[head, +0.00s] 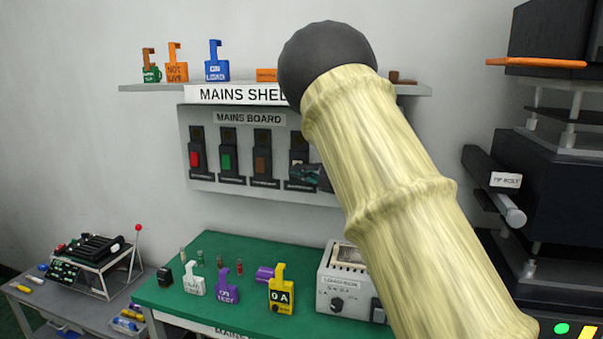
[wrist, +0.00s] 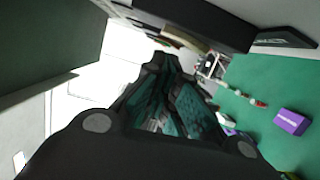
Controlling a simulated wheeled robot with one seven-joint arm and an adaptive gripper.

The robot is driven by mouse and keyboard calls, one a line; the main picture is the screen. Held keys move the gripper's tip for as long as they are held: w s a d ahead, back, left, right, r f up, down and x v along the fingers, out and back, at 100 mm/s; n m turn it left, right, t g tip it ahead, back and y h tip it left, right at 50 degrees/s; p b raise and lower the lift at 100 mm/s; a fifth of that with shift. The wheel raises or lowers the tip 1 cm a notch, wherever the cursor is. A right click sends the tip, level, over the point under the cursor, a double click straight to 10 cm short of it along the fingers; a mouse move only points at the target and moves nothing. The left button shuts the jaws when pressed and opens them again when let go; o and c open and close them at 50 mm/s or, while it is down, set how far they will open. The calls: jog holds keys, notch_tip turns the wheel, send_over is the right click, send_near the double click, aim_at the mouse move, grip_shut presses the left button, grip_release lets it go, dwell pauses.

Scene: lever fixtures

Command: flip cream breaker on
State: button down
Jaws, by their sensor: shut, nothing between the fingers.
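The mains board (head: 249,119) is a grey panel on the wall holding a row of dark breakers. The cream breaker (head: 297,138) is the rightmost one I can see, with a small patch of pale lever showing. My gripper (head: 297,173) is in front of its lower part and hides most of the lever; I cannot tell if they touch. In the wrist view my gripper (wrist: 162,60) is shut and empty, its fingertips close to a dark form. The lever's position is not clear.
Red (head: 196,158), green (head: 227,162) and brown (head: 262,162) breakers stand left of the cream one. The mains shelf (head: 150,88) juts out above. A green bench (head: 185,300) with lockout tags lies below. My arm hides the board's right end.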

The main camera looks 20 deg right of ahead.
jog(key=s+a+b+v, duration=0.1)
jog(key=a+b+v, duration=0.1)
jog(key=v, duration=0.8)
jog(key=shift+s+r+b, duration=0.4)
jog(key=shift+b, duration=0.45)
jog(key=shift+r, duration=0.1)
jog(key=shift+d, duration=0.1)
